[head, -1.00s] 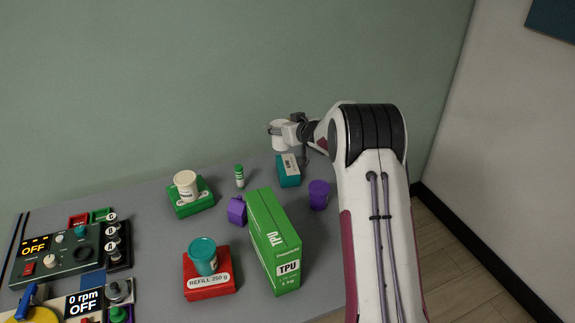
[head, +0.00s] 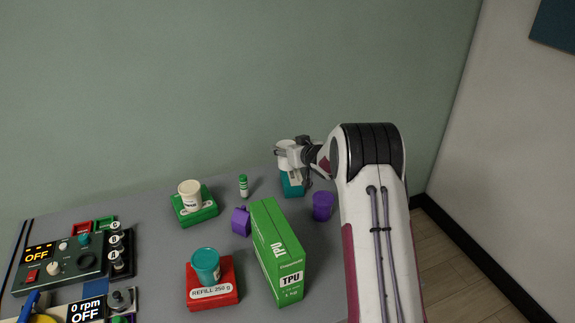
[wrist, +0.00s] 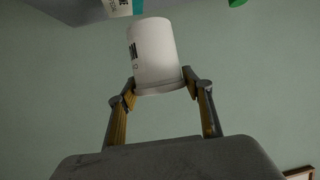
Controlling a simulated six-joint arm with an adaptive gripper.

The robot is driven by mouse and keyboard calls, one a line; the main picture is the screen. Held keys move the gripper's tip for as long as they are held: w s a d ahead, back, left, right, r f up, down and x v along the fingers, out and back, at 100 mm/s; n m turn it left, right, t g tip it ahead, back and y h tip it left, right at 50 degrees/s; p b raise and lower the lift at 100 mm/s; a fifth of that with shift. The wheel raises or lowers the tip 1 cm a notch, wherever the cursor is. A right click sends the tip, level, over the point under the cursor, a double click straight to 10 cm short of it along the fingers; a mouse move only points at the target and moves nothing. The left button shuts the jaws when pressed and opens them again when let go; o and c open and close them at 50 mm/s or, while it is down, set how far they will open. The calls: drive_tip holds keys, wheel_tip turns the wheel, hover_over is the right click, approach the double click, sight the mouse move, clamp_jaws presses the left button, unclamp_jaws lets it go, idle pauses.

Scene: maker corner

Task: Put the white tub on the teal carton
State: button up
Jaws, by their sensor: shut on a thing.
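My gripper (wrist: 160,92) is shut on the white tub (wrist: 156,48), gripping it near its rim end in the wrist view. In the head view the tub (head: 287,152) is in my gripper (head: 284,154), upright at the back right. The teal carton (head: 292,185) stands on the table just below the tub in the picture, and its upper part is hidden by the tub and gripper. In the wrist view a piece of the teal carton (wrist: 138,7) shows at the top edge, past the tub. I cannot tell whether tub and carton touch.
A purple cup (head: 323,206) stands right of the carton, and a green-capped bottle (head: 243,187) to its left. A tall green TPU box (head: 278,255) stands nearer. A cream tub (head: 190,195) sits on a green box (head: 203,213). A teal tub (head: 206,266) sits on a red box (head: 222,290).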

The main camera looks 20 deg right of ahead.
drive_tip(key=shift+f, duration=1.35)
drive_tip(key=shift+f, duration=1.85)
drive_tip(key=shift+f, duration=0.15)
drive_tip(key=o, duration=1.5)
drive_tip(key=shift+f, duration=0.1)
drive_tip(key=shift+r, duration=0.2)
drive_tip(key=shift+v, duration=6)
